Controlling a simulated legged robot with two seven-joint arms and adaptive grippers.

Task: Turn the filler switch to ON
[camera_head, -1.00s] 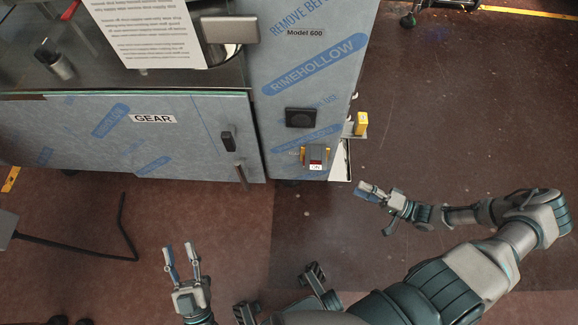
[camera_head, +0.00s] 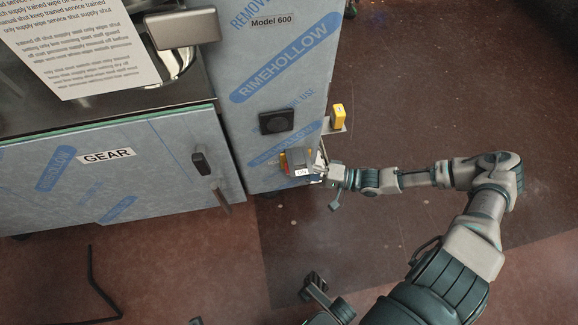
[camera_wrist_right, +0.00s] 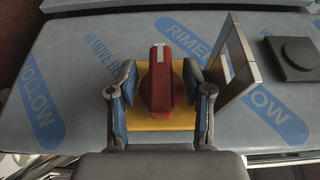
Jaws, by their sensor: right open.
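The filler switch is a red rotary knob (camera_wrist_right: 160,85) with a white mark, on a yellow plate (camera_wrist_right: 160,122), in the right wrist view. The mark points up in that view. My right gripper (camera_wrist_right: 160,100) is open, with one blue-padded finger on each side of the knob. I cannot tell whether the pads touch it. In the head view my right gripper (camera_head: 322,170) reaches the switch box (camera_head: 296,160) low on the filler's front and hides the knob. A white ON label (camera_head: 302,173) shows there.
A black square fitting (camera_head: 276,121) and a yellow block on a bracket (camera_head: 338,117) are near the switch. Open floor lies right.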

